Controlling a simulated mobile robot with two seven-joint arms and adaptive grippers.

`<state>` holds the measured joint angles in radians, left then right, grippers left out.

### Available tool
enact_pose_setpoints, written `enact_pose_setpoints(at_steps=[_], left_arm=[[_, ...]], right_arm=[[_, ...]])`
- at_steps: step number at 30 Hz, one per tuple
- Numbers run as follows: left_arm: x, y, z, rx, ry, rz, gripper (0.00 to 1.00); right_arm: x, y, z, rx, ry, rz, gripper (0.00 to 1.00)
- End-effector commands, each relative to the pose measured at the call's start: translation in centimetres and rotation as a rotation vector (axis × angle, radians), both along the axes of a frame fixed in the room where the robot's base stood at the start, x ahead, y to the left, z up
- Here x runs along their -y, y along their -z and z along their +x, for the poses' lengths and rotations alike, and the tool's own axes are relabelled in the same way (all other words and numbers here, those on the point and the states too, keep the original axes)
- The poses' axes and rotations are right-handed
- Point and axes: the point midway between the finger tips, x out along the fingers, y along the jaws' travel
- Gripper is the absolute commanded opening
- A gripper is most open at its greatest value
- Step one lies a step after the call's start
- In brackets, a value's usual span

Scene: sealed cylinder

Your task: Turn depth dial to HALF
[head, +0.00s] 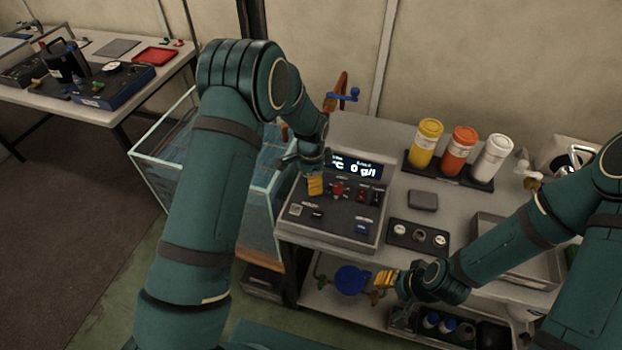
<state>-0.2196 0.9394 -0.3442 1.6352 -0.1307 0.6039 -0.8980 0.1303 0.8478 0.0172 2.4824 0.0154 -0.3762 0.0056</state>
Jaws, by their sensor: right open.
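A grey control box (309,232) with a lit display (355,166) stands on the bench's left end. The labels are too small to read, so I cannot tell which is the depth dial.
A glass tank (160,167) stands left of the box. Yellow (426,144), orange (459,151) and white (492,158) bottles stand in a dark rack behind. A plate with round sockets (418,236) lies right of the box. A blue valve wheel (352,279) is below, left of my right gripper.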

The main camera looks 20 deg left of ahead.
Motion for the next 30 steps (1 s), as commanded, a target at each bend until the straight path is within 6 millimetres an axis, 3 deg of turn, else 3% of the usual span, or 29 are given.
enact_pose_setpoints(at_steps=[4, 9, 20, 30], left_arm=[[-0.01, -0.03, 0.01, 0.0, 0.0, 0.0, 0.61], [-0.01, -0.04, 0.01, 0.0, 0.0, 0.0, 0.01], [0.0, -0.04, 0.01, 0.0, -0.026, 0.0, 0.0], [0.0, -0.02, 0.05, 0.001, -0.225, 0.0, 0.0]], right_arm=[[-0.01, 0.0, 0.0, 0.0, 0.0, 0.0, 0.47], [-0.01, 0.0, 0.0, 0.0, 0.0, 0.0, 0.47], [-0.01, 0.1, 0.0, 0.0, 0.0, 0.0, 0.47], [-0.03, 0.81, 0.01, 0.0, 0.0, -0.001, 0.47]])
